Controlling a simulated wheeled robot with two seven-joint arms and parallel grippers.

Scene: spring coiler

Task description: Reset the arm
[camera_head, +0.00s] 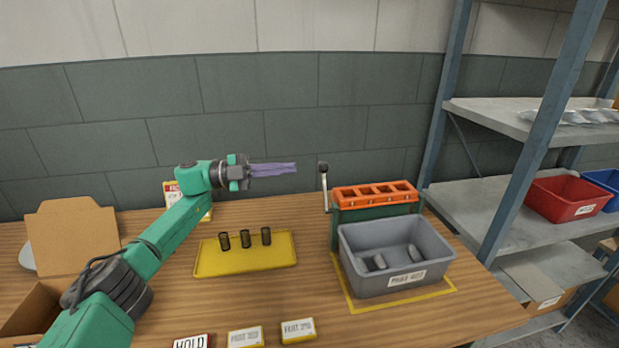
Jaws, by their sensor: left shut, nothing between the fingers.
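My left arm comes in from the lower left, green with dark joints. Its gripper (294,167), with purple-grey fingers, is shut and empty. It points right, above and behind the yellow tray (215,270), and its tips end a little left of the crank handle (323,170). The handle stands upright on the left side of the green coiler with an orange slotted top (376,187). Gripper and handle look apart. My right gripper is not in view.
Three dark coils (245,239) stand on the yellow tray. A grey bin (400,285) with grey pieces stands before the coiler. Labelled boxes (298,331) lie at the front edge. A cardboard box (72,238) stands left. A metal shelf (510,215) with a red bin (565,198) is right.

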